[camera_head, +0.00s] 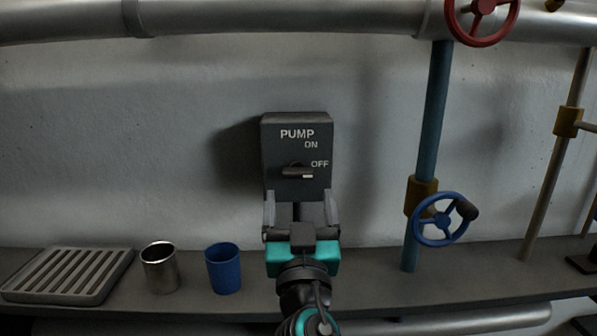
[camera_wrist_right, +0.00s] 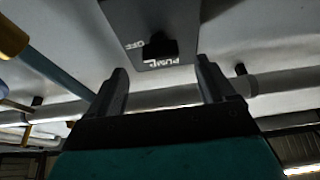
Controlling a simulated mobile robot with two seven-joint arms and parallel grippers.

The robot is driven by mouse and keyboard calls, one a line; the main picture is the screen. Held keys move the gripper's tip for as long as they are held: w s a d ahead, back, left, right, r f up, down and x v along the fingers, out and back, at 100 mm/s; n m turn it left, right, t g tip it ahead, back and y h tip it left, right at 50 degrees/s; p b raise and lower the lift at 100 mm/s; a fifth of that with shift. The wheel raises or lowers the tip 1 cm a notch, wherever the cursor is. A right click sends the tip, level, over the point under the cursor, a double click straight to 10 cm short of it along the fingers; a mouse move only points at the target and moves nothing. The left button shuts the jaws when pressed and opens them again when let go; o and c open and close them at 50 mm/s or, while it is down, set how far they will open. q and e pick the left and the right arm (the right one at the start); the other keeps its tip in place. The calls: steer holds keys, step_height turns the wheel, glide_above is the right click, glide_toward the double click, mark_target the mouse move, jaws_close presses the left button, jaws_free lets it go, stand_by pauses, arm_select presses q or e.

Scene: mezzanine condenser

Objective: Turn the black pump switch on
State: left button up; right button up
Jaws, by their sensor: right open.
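The black pump switch box (camera_head: 279,150) is fixed to the wall, with white PUMP, ON and OFF lettering. Its dark knob (camera_head: 295,171) lies about horizontal, its pale-marked end to the right, just below OFF. ON is higher up. In the right wrist view the box (camera_wrist_right: 185,15) and its knob (camera_wrist_right: 161,47) show beyond the fingers. My right gripper (camera_head: 300,197) is open and empty, in front of the box's lower edge and below the knob. Its two fingers (camera_wrist_right: 163,70) are spread wide, apart from the knob. My left gripper is not in view.
On the ledge to the left are a slatted tray (camera_head: 20,291), a metal cup (camera_head: 160,272) and a blue cup (camera_head: 224,272). To the right are a blue pipe (camera_head: 431,120), a blue handwheel (camera_head: 426,238) and a red handwheel (camera_head: 457,16). The wall beside the box is clear.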

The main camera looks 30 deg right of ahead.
mark_target(298, 178)
steer(key=p+x, duration=0.1)
steer(key=x, duration=0.3)
steer(key=shift+w+d+r, duration=0.1)
steer(key=shift+w, duration=0.05)
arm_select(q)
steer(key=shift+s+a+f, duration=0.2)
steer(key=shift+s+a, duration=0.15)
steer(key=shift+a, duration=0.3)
arm_select(e)
steer(key=shift+w+d+r, duration=0.15)
steer(key=shift+w+d, duration=0.15)
steer(key=shift+w, duration=0.2)
steer(key=shift+c, duration=0.4)
steer(key=c, duration=1)
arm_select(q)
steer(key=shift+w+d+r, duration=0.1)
